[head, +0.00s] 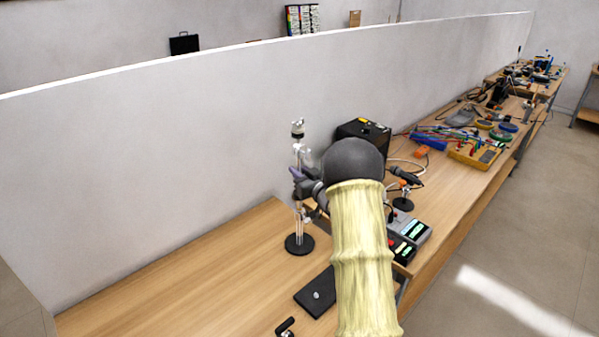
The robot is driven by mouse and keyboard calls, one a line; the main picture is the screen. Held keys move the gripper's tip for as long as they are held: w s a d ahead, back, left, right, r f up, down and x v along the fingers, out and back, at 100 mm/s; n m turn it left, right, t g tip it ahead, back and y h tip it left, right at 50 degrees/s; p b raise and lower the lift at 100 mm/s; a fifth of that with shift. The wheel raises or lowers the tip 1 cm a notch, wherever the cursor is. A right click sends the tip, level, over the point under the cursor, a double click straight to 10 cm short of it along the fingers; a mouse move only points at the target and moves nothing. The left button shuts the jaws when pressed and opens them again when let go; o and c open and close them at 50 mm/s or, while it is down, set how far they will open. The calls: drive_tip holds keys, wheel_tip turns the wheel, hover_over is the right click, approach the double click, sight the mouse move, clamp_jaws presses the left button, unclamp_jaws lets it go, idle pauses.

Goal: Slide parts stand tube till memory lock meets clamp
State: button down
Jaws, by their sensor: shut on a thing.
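The parts stand (299,244) is on the wooden bench, with a round black base and an upright pale, shiny tube (298,150). A silver fitting (297,128) tops the tube. My gripper (299,182) reaches the stand from the right at mid-height and is shut on the tube. Dark and purplish parts crowd together there, so I cannot tell the memory lock and the clamp apart, or whether they touch. My arm in its yellowish sleeve hides the bench behind it.
A black plate (316,292) and a small black bent piece (285,327) lie on the near bench. A black box (362,137), a grey device with lit panels (408,238) and cabled tools crowd the right. A white wall (150,160) backs the bench. The bench's left is clear.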

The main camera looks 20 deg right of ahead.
wheel_tip(320, 180, down, 6)
drive_tip(key=b, duration=0.5)
drive_tip(key=shift+r, duration=0.1)
drive_tip(key=c, duration=1.4)
unclamp_jaws()
drive_tip(key=shift+o, duration=0.2)
drive_tip(key=shift+s, duration=0.1)
drive_tip(key=s+d+b, duration=0.3)
drive_tip(key=s+b, duration=0.1)
drive_tip(key=s, duration=1.3)
drive_tip(key=shift+d+b, duration=0.2)
drive_tip(key=shift+b, duration=0.2)
